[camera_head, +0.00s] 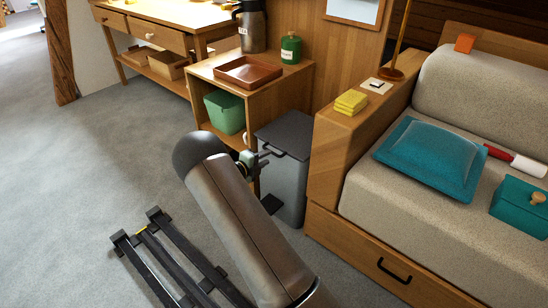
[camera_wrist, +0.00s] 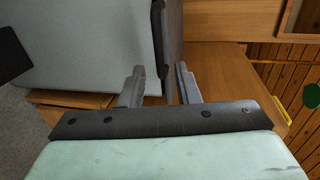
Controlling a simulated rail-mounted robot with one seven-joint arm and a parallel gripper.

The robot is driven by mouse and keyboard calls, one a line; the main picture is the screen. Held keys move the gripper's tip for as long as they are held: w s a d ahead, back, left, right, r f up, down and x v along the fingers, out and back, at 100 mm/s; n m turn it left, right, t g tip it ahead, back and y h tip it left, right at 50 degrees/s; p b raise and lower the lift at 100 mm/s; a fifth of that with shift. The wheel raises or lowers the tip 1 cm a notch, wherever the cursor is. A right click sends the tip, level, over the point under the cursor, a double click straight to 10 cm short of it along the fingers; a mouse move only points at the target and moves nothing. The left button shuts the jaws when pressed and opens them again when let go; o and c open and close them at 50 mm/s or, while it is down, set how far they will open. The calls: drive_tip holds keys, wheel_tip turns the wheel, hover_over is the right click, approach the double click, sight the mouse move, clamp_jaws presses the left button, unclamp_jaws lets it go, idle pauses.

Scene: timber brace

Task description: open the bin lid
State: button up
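The bin (camera_head: 288,185) is a grey box beside the sofa's wooden side, and its dark lid (camera_head: 287,133) lies shut on top. My gripper (camera_head: 264,156) is at the bin's upper front edge. In the wrist view, my gripper (camera_wrist: 159,70) is open, with its two fingers apart. The dark lid's front edge (camera_wrist: 164,65) reaches in between the fingertips, with a visible gap to the left finger. Contact with the right finger cannot be told. The bin's grey front (camera_wrist: 85,45) fills the upper left there. A black pedal (camera_head: 271,203) is at the bin's foot.
A wooden shelf unit (camera_head: 203,74) with a brown tray (camera_head: 247,71) and a green basket (camera_head: 225,112) stands left of the bin. The sofa's wooden arm (camera_head: 335,150), with yellow cloths (camera_head: 350,102) on it, is close on the right. Carpet (camera_head: 110,150) lies clear at left.

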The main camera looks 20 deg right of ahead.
sight(274, 153)
drive_tip(key=b+x, duration=0.1)
drive_tip(key=x, duration=0.5)
clamp_jaws()
